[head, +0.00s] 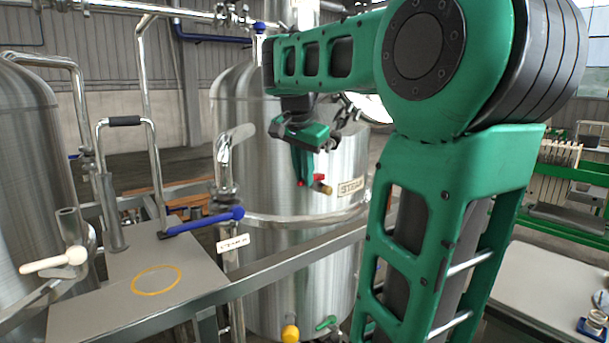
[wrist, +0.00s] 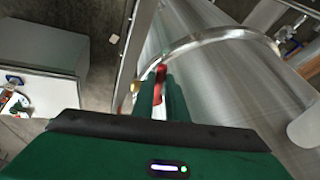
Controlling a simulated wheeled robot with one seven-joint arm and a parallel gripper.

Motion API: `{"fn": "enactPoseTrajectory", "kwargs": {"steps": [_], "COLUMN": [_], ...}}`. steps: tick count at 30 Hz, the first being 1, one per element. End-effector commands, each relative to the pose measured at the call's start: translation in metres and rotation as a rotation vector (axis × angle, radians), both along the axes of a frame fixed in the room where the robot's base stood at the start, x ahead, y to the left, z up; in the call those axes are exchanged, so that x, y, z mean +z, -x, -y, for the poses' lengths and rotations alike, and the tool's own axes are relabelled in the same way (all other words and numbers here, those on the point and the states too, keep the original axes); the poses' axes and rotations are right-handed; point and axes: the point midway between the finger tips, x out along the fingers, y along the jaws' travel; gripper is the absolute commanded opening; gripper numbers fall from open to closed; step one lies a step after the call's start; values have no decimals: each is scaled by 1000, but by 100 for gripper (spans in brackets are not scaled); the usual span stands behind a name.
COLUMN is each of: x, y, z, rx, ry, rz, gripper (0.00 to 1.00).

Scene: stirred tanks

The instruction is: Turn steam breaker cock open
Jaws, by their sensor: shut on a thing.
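The steam breaker cock (head: 327,190) is a small brass fitting on the front of the middle steel tank, left of a white label (head: 351,187) that seems to read "STEAM". Its red handle (head: 319,177) shows beside my fingers. My gripper (head: 302,175) reaches down to it, fingers pointing downward, shut on the red handle. In the wrist view the red handle (wrist: 160,78) stands between my two green fingers (wrist: 160,100), and a bit of brass (wrist: 135,87) shows to their left. The fingers hide part of the handle, so its exact angle is hard to tell.
The middle tank (head: 290,240) has a curved steel rail (head: 300,219) around it below the cock. A pipe with a blue lever (head: 205,220) and a grey platform with a yellow ring (head: 157,280) are at left. A white table (head: 560,290) is at right.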

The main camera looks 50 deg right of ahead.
Motion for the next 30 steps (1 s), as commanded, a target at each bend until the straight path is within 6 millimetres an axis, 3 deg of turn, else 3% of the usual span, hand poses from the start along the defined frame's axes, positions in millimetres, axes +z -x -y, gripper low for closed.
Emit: {"fn": "enactPoseTrajectory", "kwargs": {"steps": [9,10,12,23,30], "x": [4,4,4,5,36], "y": [-3,-3,-3,0,6], "z": [0,0,0,-1,-13], "rx": [14,14,13,7,7], "ry": [9,9,8,5,6], "rz": [10,10,9,5,7], "gripper": [0,17,31,31,31]}}
